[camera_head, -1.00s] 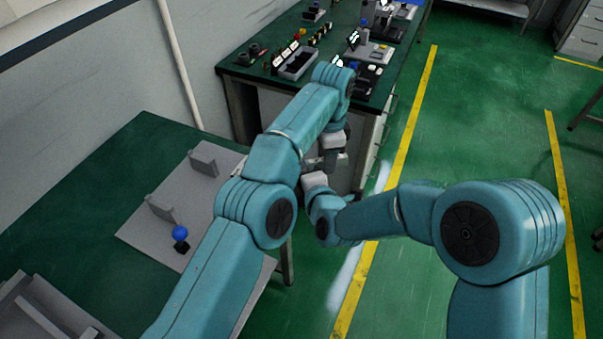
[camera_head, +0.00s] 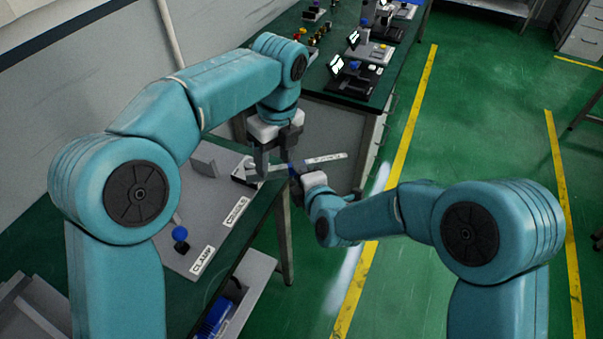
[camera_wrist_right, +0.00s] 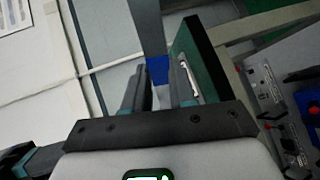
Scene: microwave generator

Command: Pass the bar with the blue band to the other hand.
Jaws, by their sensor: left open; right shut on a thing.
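The bar (camera_head: 325,160) is light grey with dark markings and lies roughly level across the picture. Its blue band (camera_wrist_right: 157,70) is near my right gripper's fingers in the right wrist view. My right gripper (camera_head: 298,175) is shut on the bar close to the band; it also shows in the wrist view (camera_wrist_right: 160,92). My left gripper (camera_head: 276,168) is open and points down at the bar's left part, beside the right gripper. Whether its fingers straddle the bar or touch it is not clear. The left gripper partly hides the bar.
A green table (camera_head: 150,128) at the left bears a grey board (camera_head: 215,215) with upright plates, labels and a blue-knobbed part (camera_head: 180,234). A workbench (camera_head: 345,98) with several small devices stands behind. The floor (camera_head: 480,110) at the right is clear.

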